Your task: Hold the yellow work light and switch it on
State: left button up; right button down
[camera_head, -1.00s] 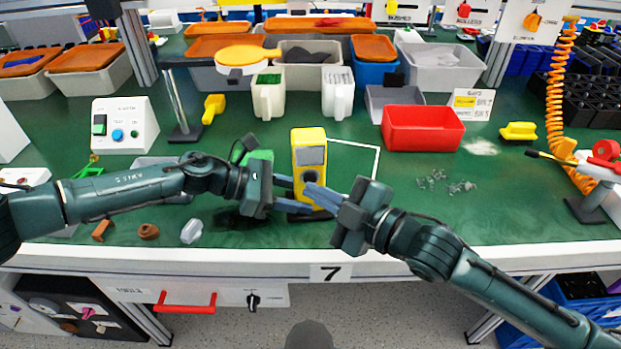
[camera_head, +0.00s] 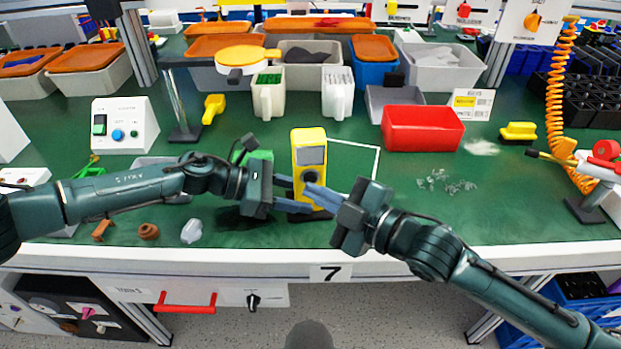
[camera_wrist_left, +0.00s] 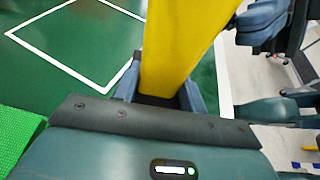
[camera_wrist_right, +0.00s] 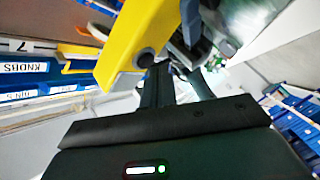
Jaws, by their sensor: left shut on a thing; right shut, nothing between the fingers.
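The yellow work light (camera_head: 309,150) stands upright near the front of the green bench, with a grey panel and a dark round knob on its front face. My left gripper (camera_head: 287,195) is shut on its lower part from the left; the left wrist view shows the yellow body (camera_wrist_left: 180,45) between the fingers. My right gripper (camera_head: 312,192) is shut and empty, its fingertips at the knob on the front. In the right wrist view the dark knob (camera_wrist_right: 146,58) is right by the fingertips; whether they touch it I cannot tell.
A red bin (camera_head: 423,129) stands behind to the right. A white outlined square (camera_head: 377,165) lies on the bench behind the light. A green block (camera_head: 260,156) is behind my left gripper. Small brown parts (camera_head: 148,232) lie front left. The bench front right of the light is mostly clear.

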jog(key=shift+w, duration=0.15)
dwell(0.4)
jog(key=shift+w, duration=0.3)
jog(key=shift+s, duration=0.45)
jog(key=shift+s, duration=0.1)
jog(key=s, duration=0.5)
jog(key=shift+s+d, duration=0.3)
jog(key=shift+s, duration=0.1)
dwell(0.4)
